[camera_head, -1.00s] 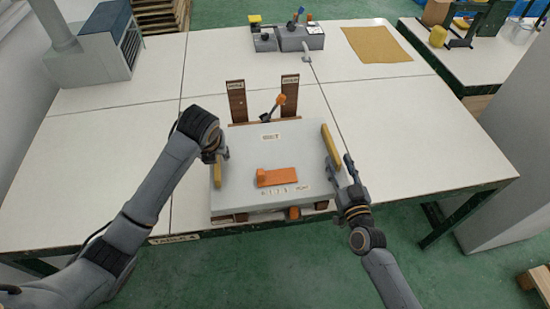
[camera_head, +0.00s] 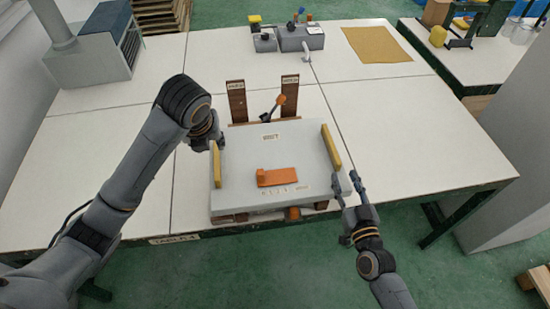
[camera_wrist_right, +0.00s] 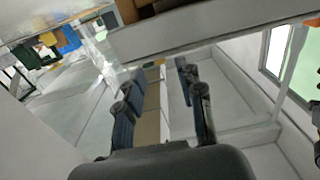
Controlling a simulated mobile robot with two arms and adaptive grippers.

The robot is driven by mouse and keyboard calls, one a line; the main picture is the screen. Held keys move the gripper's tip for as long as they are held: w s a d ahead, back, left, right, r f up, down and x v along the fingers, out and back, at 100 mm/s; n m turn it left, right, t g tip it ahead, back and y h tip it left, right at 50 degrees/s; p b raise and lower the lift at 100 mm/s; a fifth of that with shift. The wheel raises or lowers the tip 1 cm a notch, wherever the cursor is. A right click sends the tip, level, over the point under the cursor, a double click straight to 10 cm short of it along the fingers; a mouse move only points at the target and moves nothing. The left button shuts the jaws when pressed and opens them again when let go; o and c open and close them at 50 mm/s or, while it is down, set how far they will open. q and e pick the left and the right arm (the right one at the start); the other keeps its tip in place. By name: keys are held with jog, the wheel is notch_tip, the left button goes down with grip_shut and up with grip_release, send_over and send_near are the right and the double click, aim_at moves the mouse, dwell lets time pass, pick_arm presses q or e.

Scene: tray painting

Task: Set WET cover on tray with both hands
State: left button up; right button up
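The grey cover (camera_head: 240,180) lies level over the tray at the table's front edge, with a small label near its back edge. A yellow handle runs along its left side (camera_head: 216,165) and another along its right side (camera_head: 331,147). The tray is mostly hidden beneath it. My left gripper (camera_head: 214,142) is at the back end of the left handle; its fingers are mostly hidden by my arm. My right gripper (camera_head: 344,184) is open and empty, apart from the right handle on its front right. In the right wrist view, its spread fingers (camera_wrist_right: 155,95) frame a tan strip.
A grey device (camera_head: 300,38) and a yellow sheet (camera_head: 376,45) are at the back. The white table is clear on both sides.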

jog(key=v, duration=0.6)
jog(key=shift+s, duration=0.25)
jog(key=shift+d, duration=0.15)
